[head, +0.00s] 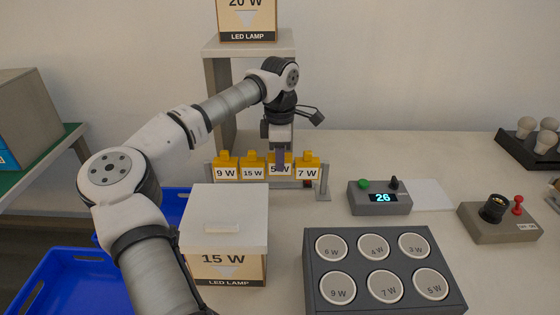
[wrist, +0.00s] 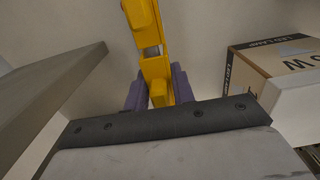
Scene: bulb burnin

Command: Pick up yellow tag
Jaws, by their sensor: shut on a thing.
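Several yellow tags stand in a row on a grey rack in the head view: 9 W (head: 226,170), 15 W (head: 252,171), 5 W (head: 279,170) and 7 W (head: 307,171). My gripper (head: 281,158) points down at the 5 W tag, and its fingers cover part of that label. The 5 W label sits slightly higher than its neighbours. In the wrist view, my purple fingers (wrist: 157,92) are shut on a yellow tag (wrist: 155,70), with more yellow beyond it.
A lidded 15 W lamp box (head: 225,225) stands in front of the rack. A shelf (head: 219,95) rises behind. To the right are a grey meter reading 26 (head: 379,198), a lamp tray (head: 385,275) and a socket box (head: 499,220). Blue bins (head: 60,270) lie left.

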